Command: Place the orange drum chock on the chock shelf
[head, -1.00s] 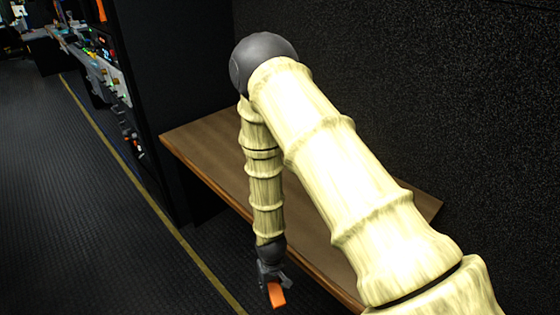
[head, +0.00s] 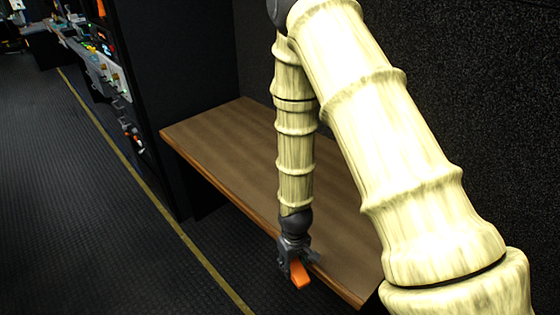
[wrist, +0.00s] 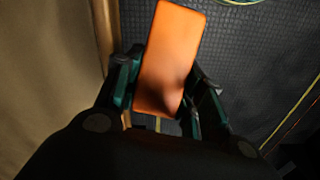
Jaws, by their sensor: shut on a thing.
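My gripper (head: 297,266) is shut on the orange drum chock (head: 300,276), which hangs down from the fingers at the front edge of the wooden shelf top. In the wrist view the chock (wrist: 168,55) is a plain orange block, slightly tilted, between the two fingers of my gripper (wrist: 165,90). The wooden surface (head: 225,145) is brown and bare where it shows; I cannot tell if it is the chock shelf. My arm hides part of it. In the wrist view its edge lies just left of the chock, with dark floor to the right.
A black speckled wall (head: 470,120) stands behind the wooden surface, with a dark panel (head: 180,80) at its left end. An equipment rack (head: 108,70) lies further left. The dark floor (head: 70,210) with a yellow line (head: 150,196) is open in front.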

